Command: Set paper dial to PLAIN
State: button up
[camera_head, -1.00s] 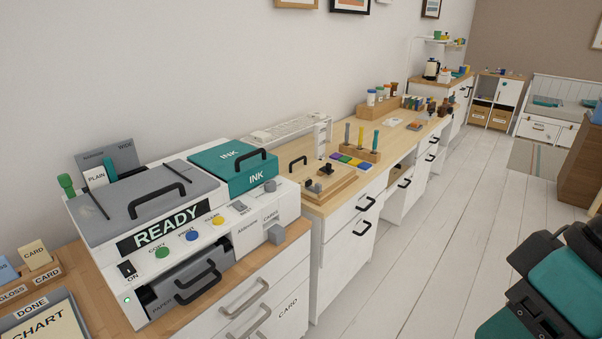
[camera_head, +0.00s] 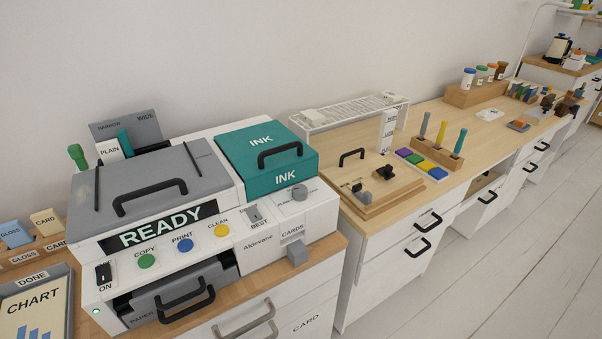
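The white and grey printer (camera_head: 170,240) stands on the wooden top at the left, its display reading READY. A small grey round dial (camera_head: 299,192) sits on its right top ledge, in front of the teal INK lid (camera_head: 265,160). Faint lettering beside the dial seems to include PLAIN, but its setting is too small to read. A lever marked DRAFT or similar and BEST (camera_head: 256,212) is left of it. A white card marked PLAIN (camera_head: 109,151) stands in the rear feed. My gripper is not in view now.
Green, blue and yellow buttons line the printer front above the open-looking paper drawer (camera_head: 185,293). A DONE tray with a CHART sheet (camera_head: 35,310) and GLOSS and CARD blocks lie left. A wooden board with knobs (camera_head: 365,188) is right. White floor (camera_head: 450,290) is clear.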

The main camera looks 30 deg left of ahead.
aim_at(300, 191)
jog(key=u, duration=0.45)
jog(key=i, duration=0.65)
jog(key=u, duration=0.85)
jog(key=i, duration=0.3)
jog(key=u, duration=0.25)
